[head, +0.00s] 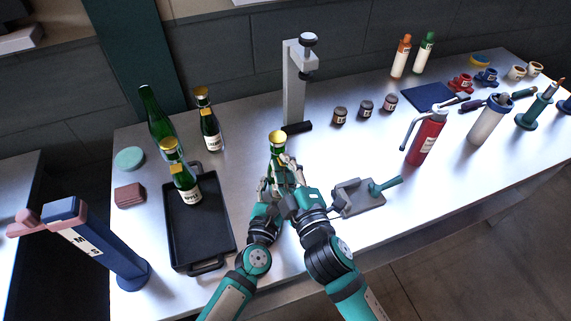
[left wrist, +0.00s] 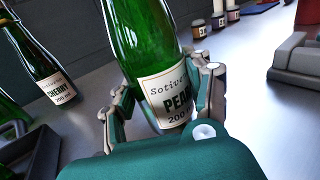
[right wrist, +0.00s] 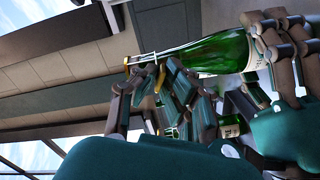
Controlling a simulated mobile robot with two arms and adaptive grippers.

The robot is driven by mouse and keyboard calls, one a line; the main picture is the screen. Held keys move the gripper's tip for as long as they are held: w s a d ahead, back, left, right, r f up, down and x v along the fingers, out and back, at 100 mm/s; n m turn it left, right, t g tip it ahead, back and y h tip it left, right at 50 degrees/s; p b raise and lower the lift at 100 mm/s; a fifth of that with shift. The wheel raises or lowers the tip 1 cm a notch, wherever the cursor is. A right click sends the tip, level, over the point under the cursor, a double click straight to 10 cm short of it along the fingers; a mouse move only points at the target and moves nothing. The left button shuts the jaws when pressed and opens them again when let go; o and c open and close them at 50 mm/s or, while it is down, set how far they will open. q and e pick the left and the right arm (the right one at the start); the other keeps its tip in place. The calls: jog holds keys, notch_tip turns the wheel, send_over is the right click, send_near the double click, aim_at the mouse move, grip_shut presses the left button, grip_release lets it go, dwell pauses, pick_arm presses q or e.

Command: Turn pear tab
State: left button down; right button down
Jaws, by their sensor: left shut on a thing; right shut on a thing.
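The pear bottle (head: 277,150) stands upright at the front middle of the table, green glass with a gold top (head: 278,136). Its PEAR label (left wrist: 172,97) faces the left wrist camera. My left gripper (head: 268,184) is shut around its lower body, one finger on each side in the left wrist view. My right gripper (head: 289,172) is close beside the bottle. In the right wrist view its fingers (right wrist: 150,95) are by the bottle's neck, with a yellow strip (right wrist: 159,83), which looks like the pear tab, between them. The fingers partly hide the tab's contact.
A black tray (head: 205,240) at left holds a gold-topped bottle (head: 186,187). A cherry bottle (head: 210,130) and a tall green bottle (head: 156,118) stand behind. A grey stand (head: 295,90) rises behind the pear bottle. A grey device (head: 357,197) with a teal handle lies close right.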

jog(key=n, duration=0.5)
jog(key=shift+d+f, duration=0.1)
jog(key=shift+n, duration=0.3)
dwell(0.4)
jog(key=c, duration=1.5)
grip_release()
jog(key=v, duration=1.2)
